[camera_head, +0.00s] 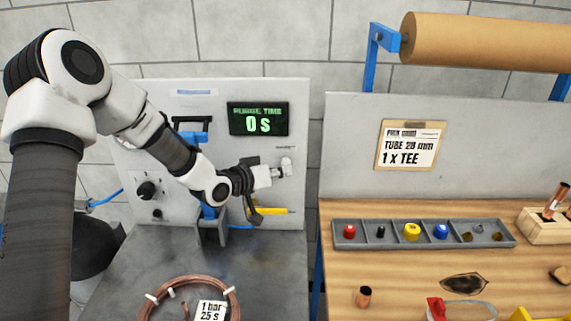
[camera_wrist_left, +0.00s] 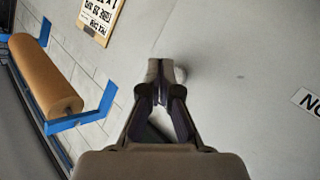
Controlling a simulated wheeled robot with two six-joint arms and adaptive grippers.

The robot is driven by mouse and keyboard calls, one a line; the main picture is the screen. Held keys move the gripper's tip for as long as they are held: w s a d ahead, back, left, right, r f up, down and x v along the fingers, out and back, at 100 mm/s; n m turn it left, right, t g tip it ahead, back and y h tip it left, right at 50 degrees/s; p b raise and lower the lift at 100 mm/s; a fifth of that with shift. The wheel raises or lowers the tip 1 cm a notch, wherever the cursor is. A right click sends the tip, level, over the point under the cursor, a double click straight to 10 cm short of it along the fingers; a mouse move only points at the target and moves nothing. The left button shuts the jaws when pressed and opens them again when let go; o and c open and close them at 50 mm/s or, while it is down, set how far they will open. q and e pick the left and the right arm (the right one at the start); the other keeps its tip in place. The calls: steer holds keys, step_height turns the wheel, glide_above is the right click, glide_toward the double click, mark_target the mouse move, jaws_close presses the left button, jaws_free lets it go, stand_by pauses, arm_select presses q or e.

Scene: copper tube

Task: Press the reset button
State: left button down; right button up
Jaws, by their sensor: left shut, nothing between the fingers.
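A grey panel (camera_head: 215,98) stands upright at the left back. A small pale round button (camera_head: 286,164) sits on its right side, under a small label too small to read. My left gripper (camera_head: 277,172) is shut and empty, with its fingertips right at the button. In the left wrist view the shut fingertips (camera_wrist_left: 161,72) partly cover a pale round thing (camera_wrist_left: 181,74), which looks like the button. I cannot tell whether they touch it. My right gripper is not in view.
A display (camera_head: 258,119) on the panel reads "0 s". A dark knob (camera_head: 147,189) and a yellow handle (camera_head: 270,211) are on the panel's lower part. A copper coil (camera_head: 232,297) lies on the grey bench. A parts tray (camera_head: 420,244) stands on the wooden bench at right.

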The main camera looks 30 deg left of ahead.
arm_select(q)
steer(key=s, duration=0.1)
steer(key=s+d, duration=0.1)
steer(key=s, duration=0.1)
steer(key=s+d, duration=0.1)
steer(key=shift+s+d, duration=0.1)
steer(key=shift+s, duration=0.15)
stand_by(0.8)
